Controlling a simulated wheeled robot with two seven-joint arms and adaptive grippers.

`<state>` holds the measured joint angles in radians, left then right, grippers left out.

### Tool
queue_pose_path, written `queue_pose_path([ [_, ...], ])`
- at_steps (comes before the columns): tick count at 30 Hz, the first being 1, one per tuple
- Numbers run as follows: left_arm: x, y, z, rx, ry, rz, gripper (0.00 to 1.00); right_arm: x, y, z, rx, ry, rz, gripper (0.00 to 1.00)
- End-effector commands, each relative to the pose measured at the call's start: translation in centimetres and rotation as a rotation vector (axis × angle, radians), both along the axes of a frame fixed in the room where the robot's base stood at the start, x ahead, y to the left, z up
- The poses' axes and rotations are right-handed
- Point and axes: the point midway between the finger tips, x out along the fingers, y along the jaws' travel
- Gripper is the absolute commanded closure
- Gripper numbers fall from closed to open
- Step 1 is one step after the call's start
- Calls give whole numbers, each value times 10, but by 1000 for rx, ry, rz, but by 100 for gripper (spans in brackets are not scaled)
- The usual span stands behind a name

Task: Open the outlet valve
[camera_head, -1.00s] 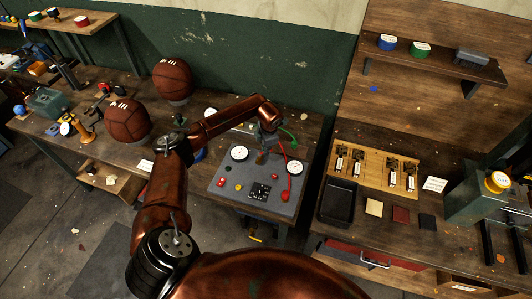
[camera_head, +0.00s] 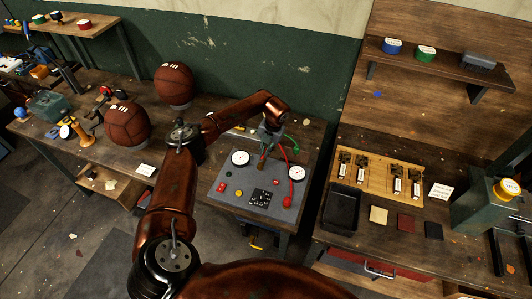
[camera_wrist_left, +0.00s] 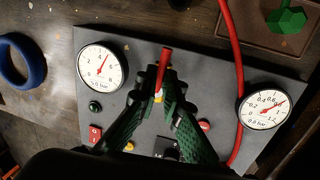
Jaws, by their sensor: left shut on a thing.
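The grey control panel (camera_head: 225,200) lies on the middle bench with two white gauges. In the left wrist view a red valve lever (camera_wrist_left: 164,58) stands between my green fingertips, with a small yellow part below it. I take it for the outlet valve; no label on it is readable. My left gripper (camera_wrist_left: 161,84) is shut on this lever, between the left gauge (camera_wrist_left: 102,66) and the right gauge (camera_wrist_left: 265,106). In the head view my left gripper (camera_head: 264,152) is over the upper middle of the panel, and the lever is largely hidden. My right gripper is not in view.
A red hose (camera_wrist_left: 237,80) runs close to the right of the gripper. A green part (camera_wrist_left: 287,18) and a blue ring (camera_wrist_left: 22,62) lie near the panel. Two leather balls, one of them the lower ball (camera_head: 127,124), sit left of my arm.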

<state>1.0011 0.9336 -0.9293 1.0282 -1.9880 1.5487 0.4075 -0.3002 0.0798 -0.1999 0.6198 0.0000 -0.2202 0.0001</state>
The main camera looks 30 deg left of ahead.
Motion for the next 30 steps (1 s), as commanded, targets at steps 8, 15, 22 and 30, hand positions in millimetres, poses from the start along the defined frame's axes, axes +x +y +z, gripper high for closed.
queue_pose_path([
  [8,1,2,0,0,-2,78,100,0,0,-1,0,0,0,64],
  [15,1,3,0,0,-2,93,100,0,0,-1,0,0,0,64],
  [22,0,3,-1,1,0,92,100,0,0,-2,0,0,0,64],
  [30,-2,3,-3,2,5,92,85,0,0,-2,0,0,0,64],
])
